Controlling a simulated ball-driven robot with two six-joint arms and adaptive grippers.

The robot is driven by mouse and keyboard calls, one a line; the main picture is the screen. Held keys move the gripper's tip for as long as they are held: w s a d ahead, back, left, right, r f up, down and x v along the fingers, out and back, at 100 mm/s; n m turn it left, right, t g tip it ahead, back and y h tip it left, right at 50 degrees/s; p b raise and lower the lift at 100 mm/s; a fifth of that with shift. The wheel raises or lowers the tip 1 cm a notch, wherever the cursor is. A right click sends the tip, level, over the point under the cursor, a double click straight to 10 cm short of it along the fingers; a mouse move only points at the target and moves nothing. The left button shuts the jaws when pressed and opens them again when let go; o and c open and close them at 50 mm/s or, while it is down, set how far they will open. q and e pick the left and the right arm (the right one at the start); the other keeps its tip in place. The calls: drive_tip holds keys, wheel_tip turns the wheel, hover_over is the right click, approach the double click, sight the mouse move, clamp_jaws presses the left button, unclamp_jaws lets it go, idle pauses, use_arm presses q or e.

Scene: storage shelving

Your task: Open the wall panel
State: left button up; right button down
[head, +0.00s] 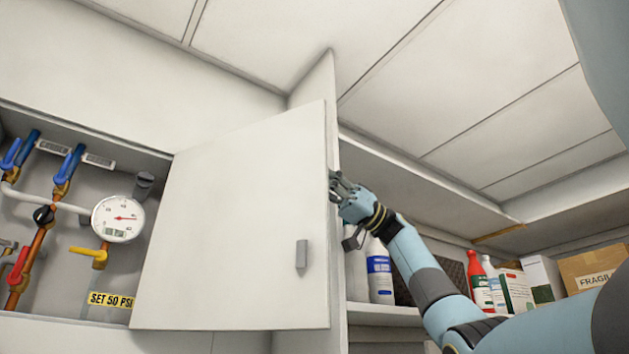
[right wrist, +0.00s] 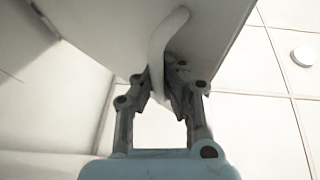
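In the head view the white wall panel (head: 235,225) stands swung outward, joined at its left side. A small grey handle (head: 301,255) sits low on its face near the free edge. My right gripper (head: 334,188) is just right of that free edge, above the handle's height and apart from the handle. In the right wrist view the fingertips of my right gripper (right wrist: 164,85) are drawn close together, with a pale curved strip (right wrist: 158,50) showing at and between them. I cannot tell whether they grip it. My left gripper is not in view.
The open recess shows pipes, coloured valves and a round gauge (head: 118,218), with a yellow label (head: 111,300) below. To the right, a side wall (head: 318,80) borders shelving with bottles (head: 380,275) and a cardboard box (head: 592,268).

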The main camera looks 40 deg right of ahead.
drive_tip(key=shift+f, duration=0.1)
drive_tip(key=c, duration=1.7)
unclamp_jaws()
drive_tip(key=shift+d, duration=0.2)
drive_tip(key=shift+o, duration=0.2)
drive_tip(key=shift+a, duration=0.1)
drive_tip(key=v, duration=1.2)
